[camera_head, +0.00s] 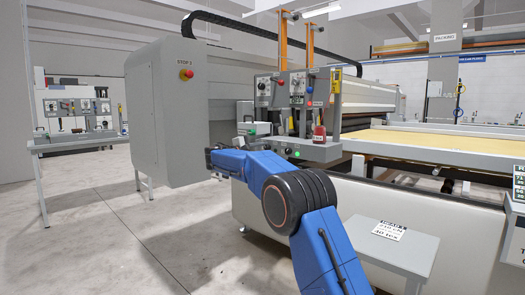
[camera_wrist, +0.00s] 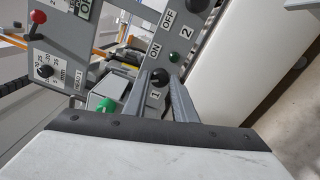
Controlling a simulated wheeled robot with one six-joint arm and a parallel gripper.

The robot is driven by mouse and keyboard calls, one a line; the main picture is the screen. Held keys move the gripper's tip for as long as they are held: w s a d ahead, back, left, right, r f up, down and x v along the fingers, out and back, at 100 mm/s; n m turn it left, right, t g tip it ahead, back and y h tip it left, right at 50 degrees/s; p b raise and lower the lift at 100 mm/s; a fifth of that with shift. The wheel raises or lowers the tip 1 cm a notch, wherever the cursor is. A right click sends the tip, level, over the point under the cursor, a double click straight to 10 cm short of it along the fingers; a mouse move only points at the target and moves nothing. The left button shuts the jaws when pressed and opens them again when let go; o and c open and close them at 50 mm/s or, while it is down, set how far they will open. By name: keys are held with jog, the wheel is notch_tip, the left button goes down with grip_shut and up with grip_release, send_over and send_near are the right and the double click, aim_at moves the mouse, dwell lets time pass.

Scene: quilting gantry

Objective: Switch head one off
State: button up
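A grey switch box (camera_head: 317,152) sits on the front of the machine, with a green light and small dark knobs on it. In the wrist view its face carries ON, OFF, 1 and 2 labels and a green light (camera_wrist: 174,57). A black ball knob (camera_wrist: 157,77) beside the 1 label stands between the fingertips of my gripper (camera_wrist: 159,76). The fingers are apart, one on each side of the ball; I cannot tell whether they touch it. A second black knob (camera_wrist: 198,5) is near the 2 label. The knob's ON or OFF position is unclear.
A panel with a red-tipped lever (camera_wrist: 38,17) and a dial (camera_wrist: 45,72) is close on the left. A green knob (camera_wrist: 106,106) is beside my left finger. A red stop button (camera_head: 186,74) is on the grey cabinet. A small table (camera_head: 405,262) stands at front right.

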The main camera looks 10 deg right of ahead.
jog(key=shift+o, duration=1.4)
jog(key=shift+a, duration=0.1)
jog(key=shift+a, duration=0.1)
jog(key=v, duration=1.7)
jog(key=shift+s, duration=0.1)
